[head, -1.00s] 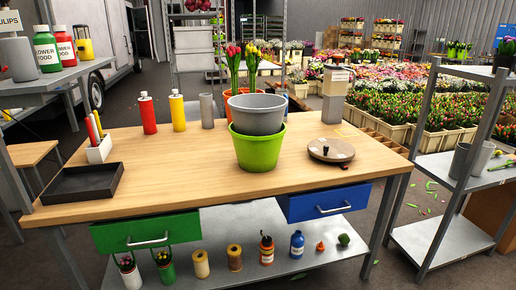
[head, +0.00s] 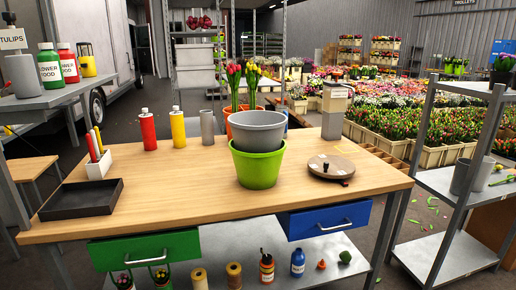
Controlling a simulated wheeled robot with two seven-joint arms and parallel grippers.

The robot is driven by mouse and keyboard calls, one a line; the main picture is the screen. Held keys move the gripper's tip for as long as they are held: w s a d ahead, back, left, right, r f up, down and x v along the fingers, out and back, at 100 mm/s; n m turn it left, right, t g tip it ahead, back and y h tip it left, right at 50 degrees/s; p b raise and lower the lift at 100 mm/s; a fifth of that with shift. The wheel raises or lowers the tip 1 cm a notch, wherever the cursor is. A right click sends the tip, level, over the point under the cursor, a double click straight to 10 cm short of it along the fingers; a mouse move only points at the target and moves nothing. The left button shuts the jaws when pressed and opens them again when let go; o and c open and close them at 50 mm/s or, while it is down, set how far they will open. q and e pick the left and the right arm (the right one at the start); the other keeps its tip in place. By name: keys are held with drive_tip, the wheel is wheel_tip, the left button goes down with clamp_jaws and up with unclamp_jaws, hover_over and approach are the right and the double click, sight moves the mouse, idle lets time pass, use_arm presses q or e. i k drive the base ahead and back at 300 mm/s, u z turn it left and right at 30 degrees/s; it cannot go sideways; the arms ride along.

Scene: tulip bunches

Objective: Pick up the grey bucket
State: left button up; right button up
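The grey bucket (head: 258,130) sits nested inside a lime-green bucket (head: 257,168), with its upper part and rim standing above the green rim. Both stand upright near the middle of the wooden table (head: 150,202). The lower part of the grey bucket is hidden inside the green one. Neither of my grippers shows in the head view.
A round turntable (head: 331,167) lies right of the buckets. Behind them are a tulip pot (head: 231,127), a grey cylinder (head: 207,127), and yellow (head: 178,127) and red bottles (head: 147,130). A black tray (head: 82,199) lies left. The table front is clear; green (head: 145,249) and blue drawers (head: 323,218) stick out.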

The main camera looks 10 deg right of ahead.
sight(253, 131)
drive_tip(key=u, duration=0.3)
drive_tip(key=k, duration=0.3)
drive_tip(key=z, duration=0.95)
drive_tip(key=i, duration=1.5)
drive_tip(key=u, duration=1)
